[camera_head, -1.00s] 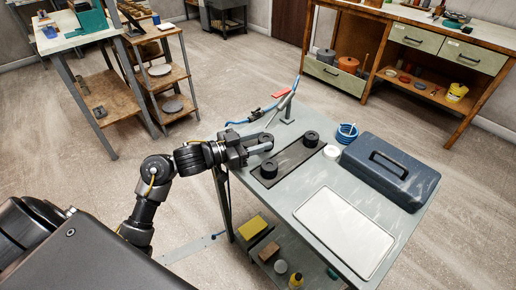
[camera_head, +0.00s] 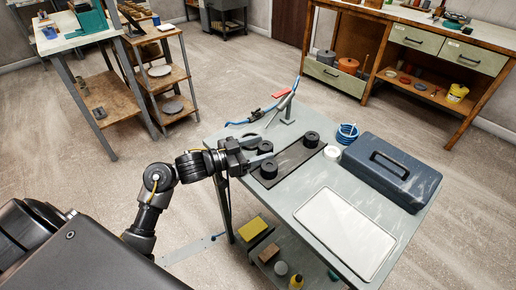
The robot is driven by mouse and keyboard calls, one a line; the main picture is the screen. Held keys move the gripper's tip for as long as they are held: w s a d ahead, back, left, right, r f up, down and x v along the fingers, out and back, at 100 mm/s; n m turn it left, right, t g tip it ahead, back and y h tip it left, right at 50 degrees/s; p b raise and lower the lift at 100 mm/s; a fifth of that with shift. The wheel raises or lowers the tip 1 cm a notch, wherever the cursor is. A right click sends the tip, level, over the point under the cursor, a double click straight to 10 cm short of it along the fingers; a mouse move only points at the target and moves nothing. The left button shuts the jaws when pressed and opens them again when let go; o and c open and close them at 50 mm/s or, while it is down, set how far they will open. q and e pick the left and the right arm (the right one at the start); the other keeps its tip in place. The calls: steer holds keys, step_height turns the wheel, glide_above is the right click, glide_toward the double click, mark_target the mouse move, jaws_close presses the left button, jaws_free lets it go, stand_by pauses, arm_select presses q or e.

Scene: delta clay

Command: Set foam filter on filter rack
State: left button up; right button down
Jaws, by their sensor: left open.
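The filter rack (camera_head: 290,157) is a long dark plate lying on the grey table. Two black ring-shaped foam filters stand on it, one at its near end (camera_head: 268,169) and one at its far end (camera_head: 311,139). A third black round piece (camera_head: 265,147), likely a foam filter, shows at my left gripper's fingertips, by the rack's left edge. I cannot tell if it rests on the rack or beside it. My left gripper (camera_head: 259,149) is open, its fingers apart on either side of this piece. My right gripper is not in view.
A dark blue toolbox (camera_head: 390,170), a white tray (camera_head: 345,232), a white roll (camera_head: 332,152) and a blue coil (camera_head: 348,132) occupy the table's right side. A clamp stand with a blue hose (camera_head: 287,107) is at the back. A lower shelf holds a yellow block (camera_head: 253,228).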

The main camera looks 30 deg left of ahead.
arm_select(q)
steer(key=shift+r, duration=0.2)
steer(key=shift+s+a+f, duration=0.1)
steer(key=shift+s+a, duration=0.15)
steer(key=shift+s, duration=0.05)
steer(key=v, duration=1.1)
